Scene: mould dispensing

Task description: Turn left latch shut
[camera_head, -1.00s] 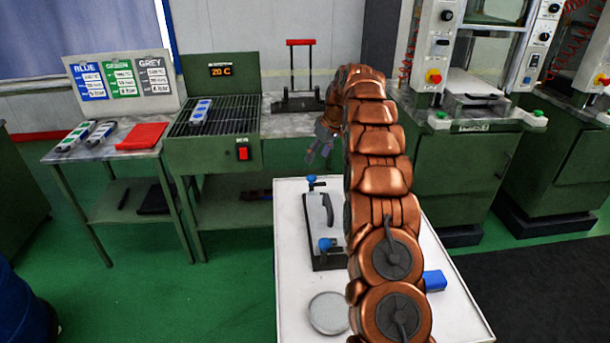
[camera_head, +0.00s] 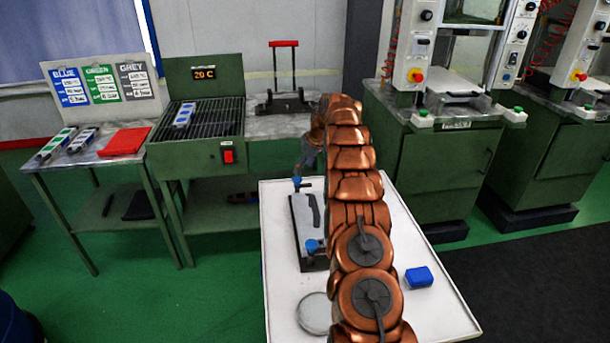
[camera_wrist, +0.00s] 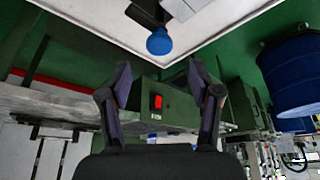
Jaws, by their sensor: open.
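The mould (camera_head: 306,222) lies on the white table, a flat grey block with a black handle on top. A blue-knobbed latch (camera_head: 297,181) stands at its far end and another blue-knobbed latch (camera_head: 312,246) at its near end. I cannot tell from the pictures which one is called left. My gripper (camera_head: 307,156) is just above and behind the far latch, partly hidden by my arm. In the wrist view, my gripper (camera_wrist: 158,75) is open and empty, its two fingers apart. A blue knob (camera_wrist: 160,41) shows beyond the fingertips, not between them.
On the white table (camera_head: 420,315) are a round grey disc (camera_head: 314,313) and a blue block (camera_head: 418,277). The green oven bench (camera_head: 205,160) stands behind at left, with a red switch (camera_head: 228,156). A blue barrel (camera_wrist: 290,75) shows in the wrist view.

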